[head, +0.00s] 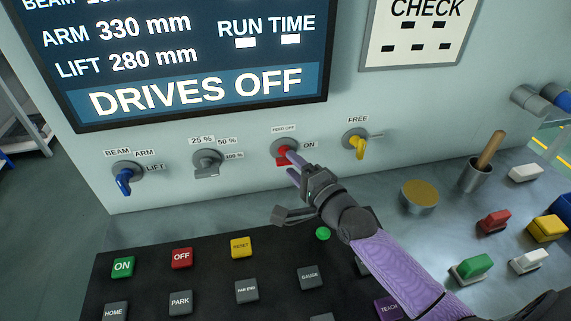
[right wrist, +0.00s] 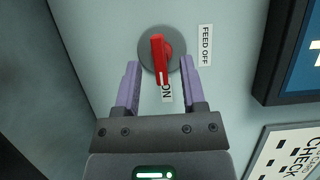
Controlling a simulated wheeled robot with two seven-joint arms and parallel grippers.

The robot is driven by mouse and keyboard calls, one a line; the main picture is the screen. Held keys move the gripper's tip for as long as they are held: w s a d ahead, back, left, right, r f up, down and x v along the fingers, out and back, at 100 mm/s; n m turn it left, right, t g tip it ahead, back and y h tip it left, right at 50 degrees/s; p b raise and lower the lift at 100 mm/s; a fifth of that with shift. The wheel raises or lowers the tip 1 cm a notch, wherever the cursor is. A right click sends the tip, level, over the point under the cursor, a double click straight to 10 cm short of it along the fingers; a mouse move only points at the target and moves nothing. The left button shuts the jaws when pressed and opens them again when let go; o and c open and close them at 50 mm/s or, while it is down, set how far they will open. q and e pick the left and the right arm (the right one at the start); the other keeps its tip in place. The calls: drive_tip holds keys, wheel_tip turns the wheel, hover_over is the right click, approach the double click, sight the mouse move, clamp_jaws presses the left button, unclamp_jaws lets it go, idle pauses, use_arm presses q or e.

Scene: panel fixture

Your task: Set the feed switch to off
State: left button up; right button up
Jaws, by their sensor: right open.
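The feed switch (head: 282,155) is a red handle on a round grey dial in the wall panel, below the screen. In the right wrist view the red handle (right wrist: 158,55) points at the ON label (right wrist: 167,93). The FEED OFF label (right wrist: 206,45) sits a quarter turn away from it. My right gripper (head: 291,161) is at the switch and partly covers it in the head view. In the right wrist view its two purple fingers (right wrist: 160,64) are open, one on each side of the handle, with visible gaps. My left gripper is not in view.
Other switches flank it: a grey speed switch (head: 207,161), a blue-handled switch (head: 124,181) and a yellow-handled switch (head: 357,146). Below is a dark button console (head: 210,275). A round tin (head: 420,196) and a cup (head: 473,177) stand on the shelf at right.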

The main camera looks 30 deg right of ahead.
drive_tip(key=shift+w+a+f, duration=0.1)
drive_tip(key=shift+w+a, duration=0.05)
drive_tip(key=shift+w, duration=1.05)
drive_tip(key=shift+c, duration=0.4)
clamp_jaws()
